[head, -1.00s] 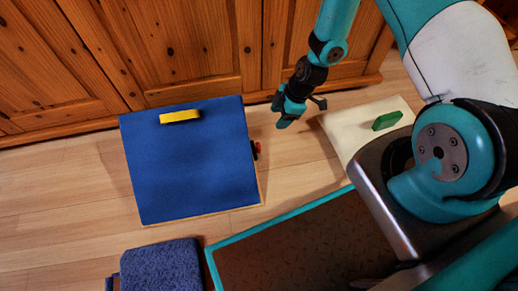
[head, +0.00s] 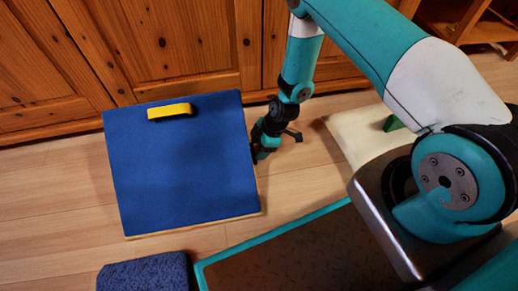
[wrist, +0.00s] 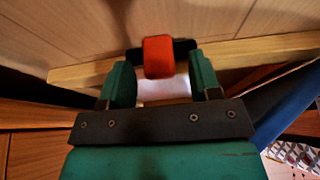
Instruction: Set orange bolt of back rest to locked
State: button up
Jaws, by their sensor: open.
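The back rest (head: 180,165) is a blue padded panel with a pale wooden edge and a yellow piece near its far edge. The orange bolt (wrist: 159,56) shows in the wrist view as an orange-red knob in front of a dark mount on a wooden edge. My gripper (head: 262,152) is close beside the panel's right edge. It is open, with one green finger on each side of the knob; whether they touch it I cannot tell. In the head view the bolt is hidden around my gripper.
A cream panel (head: 350,134) with a green piece (head: 392,123) lies to the right, partly behind my arm. Wooden cabinets (head: 150,45) stand along the back. A dark blue cushion (head: 145,275) is at the front left. Wooden floor shows between them.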

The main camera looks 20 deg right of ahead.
grip_shut()
jog(key=s+p, duration=0.2)
jog(key=s+a+p, duration=0.1)
jog(key=s+p, duration=0.1)
jog(key=s, duration=0.1)
jog(key=shift+r, duration=0.15)
jog(key=shift+s, duration=0.2)
grip_release()
